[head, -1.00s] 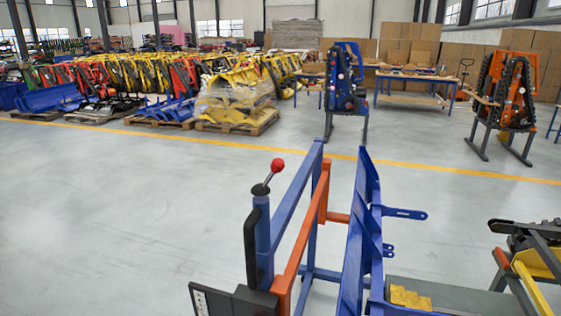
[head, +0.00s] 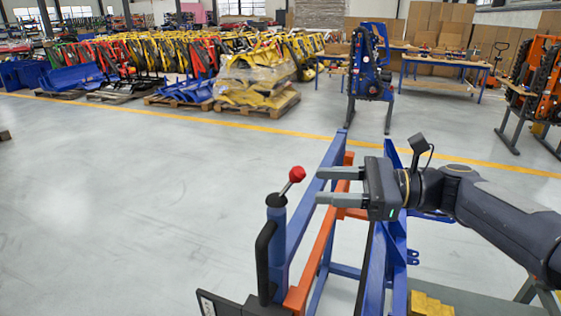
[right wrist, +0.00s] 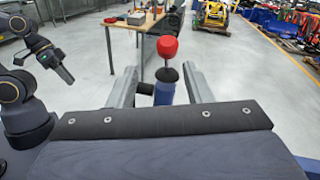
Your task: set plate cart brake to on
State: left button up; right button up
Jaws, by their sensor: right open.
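The plate cart (head: 330,225), a blue and orange frame, stands in front of me in the head view. Its brake lever has a red knob (head: 297,174) on a thin rod, leaning right from the top of a blue post (head: 276,225). My right gripper (head: 319,186) reaches in from the right, open and empty, fingertips pointing at the lever and just right of the knob. In the right wrist view the red knob (right wrist: 167,47) shows between the open fingers (right wrist: 159,70). My left gripper (right wrist: 57,66) shows at the left of that view, apart from the cart; its jaws are unclear.
A black handle (head: 264,258) stands beside the post, with a dark panel (head: 222,304) below. A blue machine on a stand (head: 369,65) and a workbench (head: 440,82) are farther back. The floor (head: 130,215) left of the cart is clear.

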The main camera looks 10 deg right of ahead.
aim_at(288, 175)
jog(key=shift+w+a+r+m, duration=0.3)
jog(key=shift+w+r, duration=0.2)
jog(key=shift+w, duration=0.15)
jog(key=p+x, duration=0.1)
jog(key=x, duration=0.6)
jog(key=shift+s, duration=0.1)
jog(key=shift+r, duration=0.1)
grip_shut()
